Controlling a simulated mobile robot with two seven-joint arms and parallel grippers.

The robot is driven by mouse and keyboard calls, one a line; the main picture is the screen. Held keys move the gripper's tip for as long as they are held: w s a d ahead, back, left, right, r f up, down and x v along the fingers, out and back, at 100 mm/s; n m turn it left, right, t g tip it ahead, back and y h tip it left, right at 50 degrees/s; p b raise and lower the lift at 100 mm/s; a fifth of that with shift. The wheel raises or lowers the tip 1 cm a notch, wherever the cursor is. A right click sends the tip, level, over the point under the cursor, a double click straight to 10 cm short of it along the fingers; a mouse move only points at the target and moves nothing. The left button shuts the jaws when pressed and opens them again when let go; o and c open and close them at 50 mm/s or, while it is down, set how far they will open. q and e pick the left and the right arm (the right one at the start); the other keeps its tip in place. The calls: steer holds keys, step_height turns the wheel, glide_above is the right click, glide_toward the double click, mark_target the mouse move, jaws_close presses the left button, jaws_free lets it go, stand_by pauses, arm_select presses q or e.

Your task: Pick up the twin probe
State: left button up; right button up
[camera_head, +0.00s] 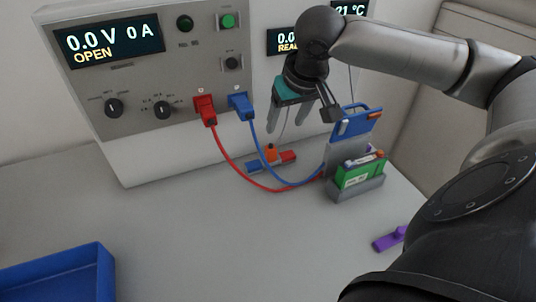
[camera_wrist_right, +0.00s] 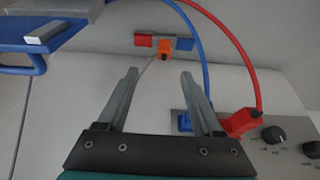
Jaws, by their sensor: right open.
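A small orange block (camera_head: 271,152), which looks like the twin probe, sits between a red pad and a blue pad on the bench at the foot of the cycler. A thin grey cable runs from it. In the right wrist view the orange block (camera_wrist_right: 164,50) shows beyond the fingertips, roughly centred between them. My right gripper (camera_head: 303,118) is open and empty, above the block and apart from it; its two fingers also show spread in the right wrist view (camera_wrist_right: 160,78). My left gripper is not in view.
The cycler panel (camera_head: 150,85) stands behind. Red (camera_head: 233,165) and blue (camera_head: 257,142) leads loop from its plugs to a grey holder (camera_head: 360,192) with a green pack. A blue handled piece (camera_head: 352,126) stands above the holder. A purple piece (camera_head: 389,239) and blue tray (camera_head: 60,280) lie nearer.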

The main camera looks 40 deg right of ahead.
mark_target(271, 148)
steer(key=b+x, duration=0.2)
steer(key=x, duration=0.6)
steer(key=shift+s+a+f, duration=0.1)
steer(key=shift+f, duration=0.25)
steer(key=x, duration=0.1)
steer(key=b+x, duration=0.1)
steer(key=x, duration=0.1)
steer(key=w+x, duration=0.1)
steer(key=shift+w+a+f+b, duration=0.1)
steer(key=shift+a+f+b, duration=0.1)
steer(key=shift+b, duration=0.15)
steer(key=shift+w+d+f, duration=0.1)
steer(key=shift+w+f, duration=0.05)
steer(key=shift+f, duration=0.2)
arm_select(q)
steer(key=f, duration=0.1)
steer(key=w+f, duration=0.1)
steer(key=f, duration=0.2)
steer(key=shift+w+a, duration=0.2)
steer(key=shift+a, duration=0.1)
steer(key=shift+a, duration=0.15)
arm_select(e)
steer(key=shift+c, duration=1.3)
jaws_close()
